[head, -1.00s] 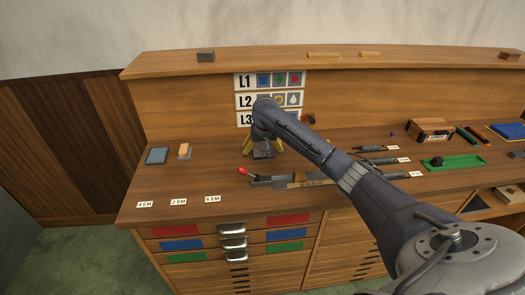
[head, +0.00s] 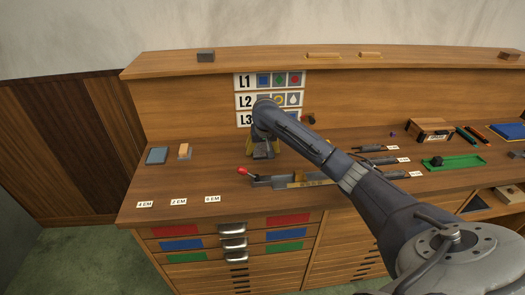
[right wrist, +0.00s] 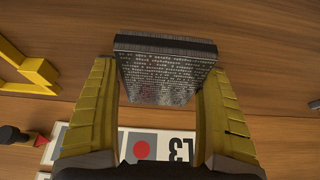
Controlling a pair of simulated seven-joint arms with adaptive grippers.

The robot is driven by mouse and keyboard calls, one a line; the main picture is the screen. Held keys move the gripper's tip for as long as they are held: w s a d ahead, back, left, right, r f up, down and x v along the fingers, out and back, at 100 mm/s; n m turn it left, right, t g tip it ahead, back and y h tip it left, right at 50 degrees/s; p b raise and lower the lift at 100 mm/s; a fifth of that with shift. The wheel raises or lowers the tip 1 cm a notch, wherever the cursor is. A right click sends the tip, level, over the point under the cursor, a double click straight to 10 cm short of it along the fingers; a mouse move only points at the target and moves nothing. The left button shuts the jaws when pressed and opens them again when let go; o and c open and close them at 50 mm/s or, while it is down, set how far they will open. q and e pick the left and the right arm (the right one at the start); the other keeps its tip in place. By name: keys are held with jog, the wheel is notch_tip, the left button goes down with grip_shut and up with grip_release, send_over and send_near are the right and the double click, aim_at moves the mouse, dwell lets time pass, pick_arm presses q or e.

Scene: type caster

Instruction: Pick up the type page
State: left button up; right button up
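The type page (right wrist: 168,75), a dark block with rows of small light letters on its face, shows in the right wrist view between the two yellow fingers of my right gripper (right wrist: 160,72). Both fingers lie against its sides, with no clear gap seen. In the head view my right gripper (head: 262,151) points down at the back of the desk top, below the L3 sign. The page is hard to make out there behind the gripper. Whether it rests on the wood or is lifted cannot be told. My left gripper is not in view.
A composing stick (head: 285,181) with a red-knobbed lever lies in front of my gripper. A yellow angular piece (right wrist: 25,68) and the sign board (right wrist: 140,146) are close by. A green tray (head: 460,163) is at right.

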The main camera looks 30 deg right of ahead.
jog(key=shift+a+f, duration=0.1)
jog(key=c, duration=0.9)
jog(key=shift+c, duration=0.2)
